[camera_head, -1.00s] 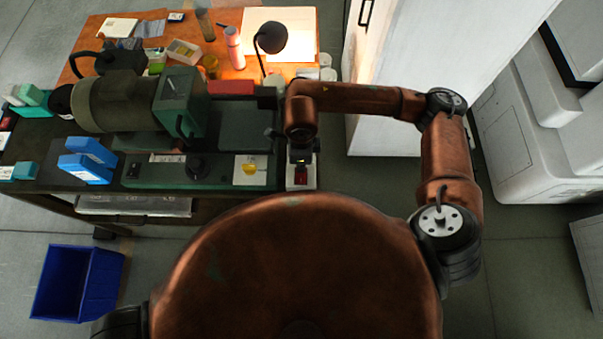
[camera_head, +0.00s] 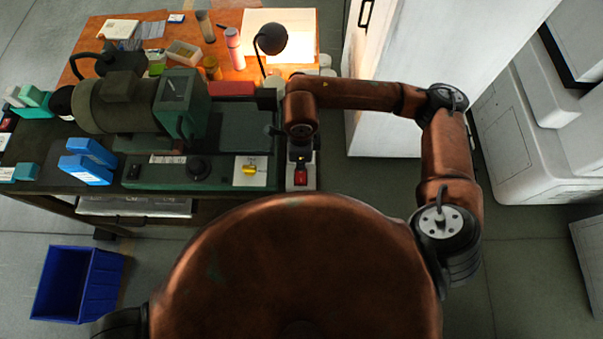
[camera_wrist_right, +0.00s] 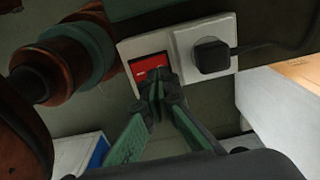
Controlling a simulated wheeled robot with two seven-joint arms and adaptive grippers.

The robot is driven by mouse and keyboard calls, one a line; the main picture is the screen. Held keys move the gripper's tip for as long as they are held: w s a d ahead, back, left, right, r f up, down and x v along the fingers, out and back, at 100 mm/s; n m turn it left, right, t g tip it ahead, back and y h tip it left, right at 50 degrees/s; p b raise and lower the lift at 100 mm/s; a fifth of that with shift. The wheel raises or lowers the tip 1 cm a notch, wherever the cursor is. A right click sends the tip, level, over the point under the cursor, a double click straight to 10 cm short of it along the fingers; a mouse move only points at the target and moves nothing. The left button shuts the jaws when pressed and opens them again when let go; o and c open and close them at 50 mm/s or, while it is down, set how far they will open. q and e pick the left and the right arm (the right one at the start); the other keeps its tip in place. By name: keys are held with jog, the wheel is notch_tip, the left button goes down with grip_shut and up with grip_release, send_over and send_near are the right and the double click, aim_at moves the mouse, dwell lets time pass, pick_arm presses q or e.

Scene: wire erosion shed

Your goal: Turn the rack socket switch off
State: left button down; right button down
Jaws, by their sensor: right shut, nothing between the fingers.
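The rack socket switch is a red rocker (camera_wrist_right: 150,66) in a white plate (camera_wrist_right: 127,52) in the right wrist view. My left gripper is not in view.
A socket (camera_wrist_right: 229,70) with a black plug (camera_wrist_right: 211,55) and cable sits right beside the switch. A white cabinet (camera_head: 385,135) stands right. A blue bin (camera_head: 78,285) is on the floor.

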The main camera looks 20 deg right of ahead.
jog(key=shift+r+p, duration=0.6)
jog(key=shift+r, duration=1.55)
